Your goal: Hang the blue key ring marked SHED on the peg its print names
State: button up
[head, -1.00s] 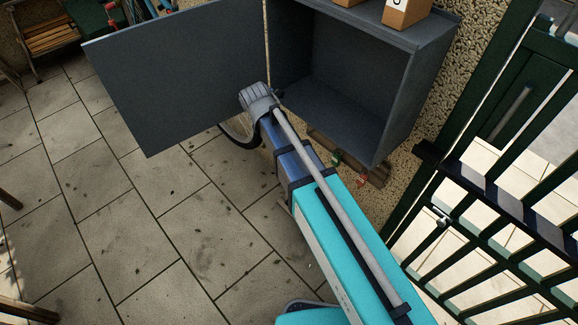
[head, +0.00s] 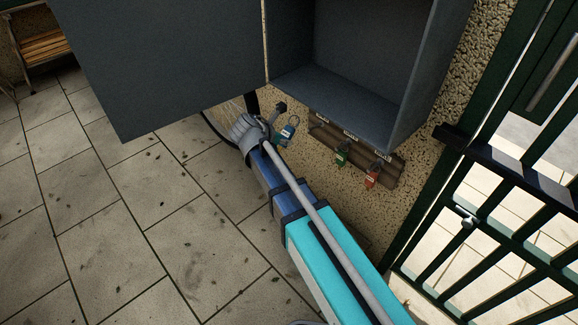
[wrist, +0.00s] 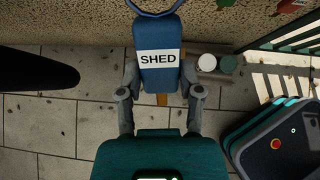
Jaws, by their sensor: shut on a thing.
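The blue key ring's tag (wrist: 158,80), printed SHED, is held between the two fingers of my gripper (wrist: 158,98) in the wrist view, with its ring at the top edge of that view. In the head view the blue key ring (head: 288,131) shows just beyond my gripper (head: 277,107), left of a brown peg rail (head: 330,135) on the pebbled wall. Small white labels run along the rail, too small to read here. A green tag (head: 341,157) and a red tag (head: 371,178) hang from the rail. The left end of the rail shows no tag.
An open grey cabinet (head: 350,95) is fixed above the rail, its door (head: 165,60) swung out to the left. A dark green gate (head: 500,195) stands at the right.

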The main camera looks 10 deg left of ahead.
jog(key=w+f+t+h+b, duration=0.1)
jog(key=f+t+h+b, duration=0.1)
jog(key=f+b, duration=0.3)
jog(key=w+f+m+t+h+b, duration=0.1)
jog(key=f+b, duration=0.5)
jog(key=b, duration=0.7)
jog(key=shift+w+d+t+h, duration=0.3)
jog(key=shift+w+t+h, duration=0.3)
jog(key=shift+w+h, duration=0.2)
jog(key=shift+b, duration=0.3)
jog(key=shift+w+d+f, duration=0.1)
jog(key=shift+w+d, duration=0.05)
jog(key=shift+w, duration=0.05)
jog(key=shift+r+x, duration=0.2)
jog(key=shift+x, duration=1.75)
jog(key=shift+r+b+x, duration=0.2)
jog(key=shift+r+x, duration=0.05)
jog(key=shift+x, duration=1)
jog(key=shift+r+b+x, duration=0.15)
jog(key=shift+r+x, duration=0.05)
jog(key=shift+x, duration=1.1)
dwell(0.4)
